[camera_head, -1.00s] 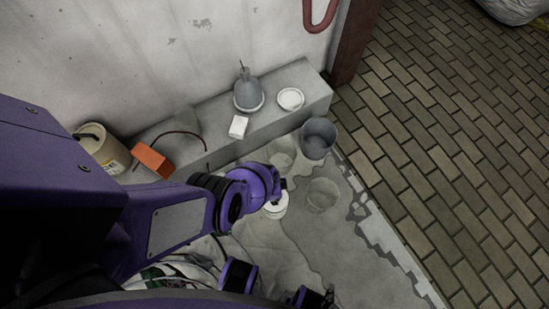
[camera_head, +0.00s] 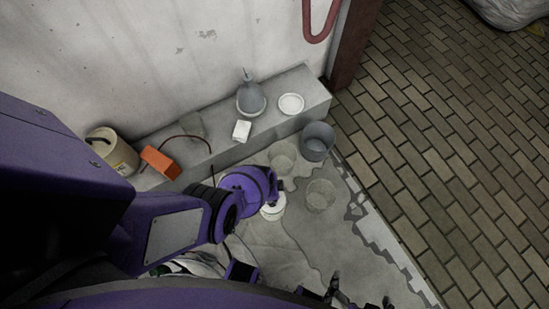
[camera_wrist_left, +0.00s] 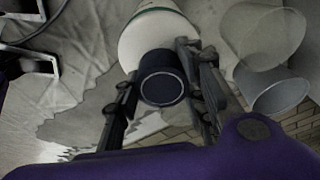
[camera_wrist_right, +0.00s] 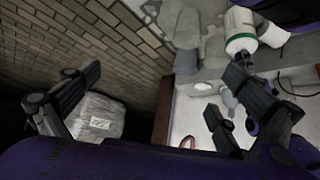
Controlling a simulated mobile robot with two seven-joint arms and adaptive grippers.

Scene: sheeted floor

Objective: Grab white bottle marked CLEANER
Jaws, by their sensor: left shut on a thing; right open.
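The white bottle (camera_wrist_left: 150,35) has a dark round cap (camera_wrist_left: 162,88) and a green band; no lettering is readable. My left gripper (camera_wrist_left: 157,72) is shut on it, one finger on each side near the cap. The bottle also shows in the right wrist view (camera_wrist_right: 240,28). In the head view my purple left wrist hides most of that area, and a white round part (camera_head: 272,207) shows beside it. My right gripper is open and empty, its fingers wide apart in the right wrist view (camera_wrist_right: 160,74); its dark fingertips show at the bottom of the head view (camera_head: 360,294).
A concrete ledge (camera_head: 225,150) along the wall carries a grey flask (camera_head: 251,97), white dish (camera_head: 291,104), small white box (camera_head: 241,130) and orange block (camera_head: 160,162). A beige canister (camera_head: 112,150) stands left. A grey bucket (camera_head: 317,141) and clear containers (camera_head: 320,194) stand on the sheeted floor. The brick floor (camera_head: 450,130) is mostly clear.

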